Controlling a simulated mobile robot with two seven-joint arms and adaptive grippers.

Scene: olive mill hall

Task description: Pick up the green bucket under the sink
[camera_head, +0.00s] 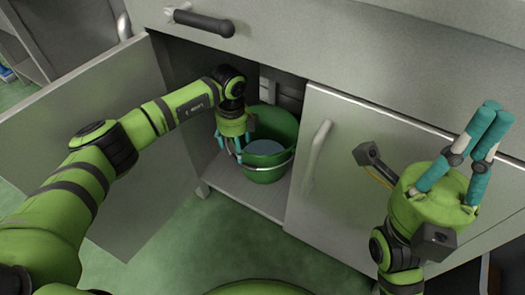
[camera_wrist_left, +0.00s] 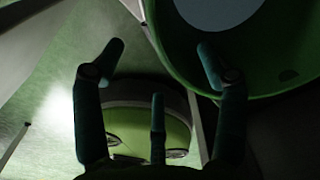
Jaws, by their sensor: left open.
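The green bucket (camera_head: 281,130) stands upright on the floor of the open cabinet. It has a wire handle and a pale round area inside. My left gripper (camera_head: 230,150) is open at the bucket's left side, fingers pointing down by the rim. In the left wrist view the bucket (camera_wrist_left: 274,72) fills the upper right. There, one finger of my left gripper (camera_wrist_left: 161,52) overlaps the bucket and the others are outside its edge. Contact cannot be told. My right gripper (camera_head: 494,112) is raised at the right, fingers pointing up, with nothing visible in it.
The left cabinet door (camera_head: 97,120) stands open, with my left arm reaching over it. The right door (camera_head: 375,150) with its vertical handle (camera_head: 317,155) is closed, beside the bucket. A dark bar handle (camera_head: 204,23) projects above the opening. Green floor (camera_head: 200,235) is clear in front.

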